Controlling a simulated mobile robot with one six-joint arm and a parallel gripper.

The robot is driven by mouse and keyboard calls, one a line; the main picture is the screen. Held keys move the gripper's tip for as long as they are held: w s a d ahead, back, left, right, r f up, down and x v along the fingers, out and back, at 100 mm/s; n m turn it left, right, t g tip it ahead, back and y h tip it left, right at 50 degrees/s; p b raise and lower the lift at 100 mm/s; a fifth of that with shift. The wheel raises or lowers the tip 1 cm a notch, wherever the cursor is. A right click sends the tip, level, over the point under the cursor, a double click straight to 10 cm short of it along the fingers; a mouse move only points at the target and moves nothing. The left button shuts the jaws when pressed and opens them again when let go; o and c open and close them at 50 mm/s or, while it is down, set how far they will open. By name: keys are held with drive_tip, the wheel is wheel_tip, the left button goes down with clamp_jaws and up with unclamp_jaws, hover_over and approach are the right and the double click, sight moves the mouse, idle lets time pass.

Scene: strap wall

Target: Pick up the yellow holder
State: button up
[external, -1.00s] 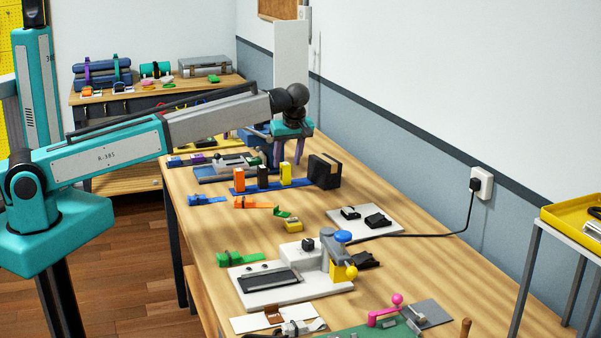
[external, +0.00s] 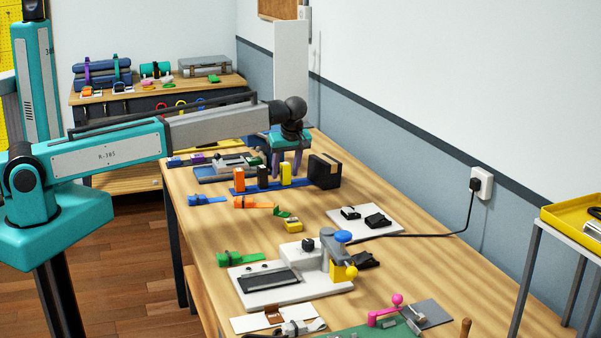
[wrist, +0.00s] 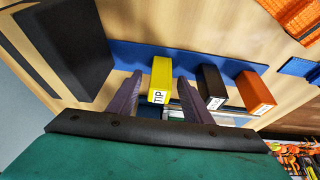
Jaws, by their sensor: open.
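The yellow holder (external: 286,174) is a small upright block on the blue strip (external: 238,190) on the workbench. It also shows in the wrist view (wrist: 160,78), with a white label reading "TIP". My gripper (external: 287,166) is open, its purple fingers pointing down at the holder. In the wrist view the fingers of my gripper (wrist: 159,88) appear one on each side of the holder, with a gap at both sides. In the external view the fingers show behind the holder, and I cannot tell how far their tips reach along it.
A black holder (external: 264,177) and an orange holder (external: 238,180) stand left of the yellow one. A larger black block (external: 324,171) stands close on the right. A grey fixture (external: 222,169) lies behind. Open wood lies in front of the black block.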

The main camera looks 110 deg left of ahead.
sight(285, 163)
clamp_jaws()
drive_tip(key=shift+r, duration=0.15)
drive_tip(key=shift+r+b, duration=1.3)
drive_tip(key=shift+r, duration=3.55)
